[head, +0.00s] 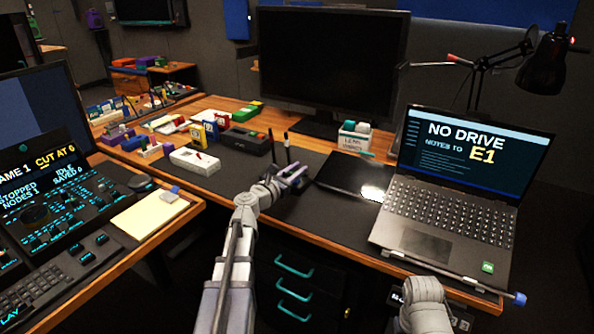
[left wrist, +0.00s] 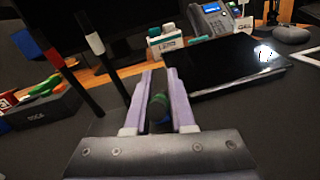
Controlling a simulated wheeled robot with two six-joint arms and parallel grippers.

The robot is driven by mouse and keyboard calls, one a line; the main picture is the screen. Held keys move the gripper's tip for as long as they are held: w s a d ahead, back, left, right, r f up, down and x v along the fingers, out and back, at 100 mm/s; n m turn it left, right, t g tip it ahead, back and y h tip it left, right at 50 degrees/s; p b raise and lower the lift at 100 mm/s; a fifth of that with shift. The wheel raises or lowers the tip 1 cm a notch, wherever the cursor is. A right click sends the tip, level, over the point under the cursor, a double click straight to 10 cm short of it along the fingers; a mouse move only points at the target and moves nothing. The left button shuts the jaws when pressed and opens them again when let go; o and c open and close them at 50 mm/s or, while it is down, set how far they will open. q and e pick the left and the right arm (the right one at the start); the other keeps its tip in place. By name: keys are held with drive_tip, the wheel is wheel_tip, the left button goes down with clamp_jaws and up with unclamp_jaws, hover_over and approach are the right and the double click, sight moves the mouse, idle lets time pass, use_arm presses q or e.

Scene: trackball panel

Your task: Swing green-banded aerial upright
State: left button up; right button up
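My left gripper (head: 291,176) is low over the dark desk mat in the head view, just right of the upright aerials. In the left wrist view its two lilac fingers (left wrist: 160,85) point forward with a narrow gap. The green-banded aerial (left wrist: 158,108) shows between them, its dark, green-ringed end facing the camera; most of its rod is hidden. I cannot tell whether the fingers press on it. My right gripper is out of view.
A flat black tablet (head: 350,178) lies right of my left gripper, beside the laptop (head: 450,205). The monitor (head: 333,75) and a small white box (head: 353,138) stand behind. A black case (head: 246,141) and a white device (head: 195,160) lie left of the aerials.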

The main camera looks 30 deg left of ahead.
use_arm(q)
clamp_jaws()
idle(1.0)
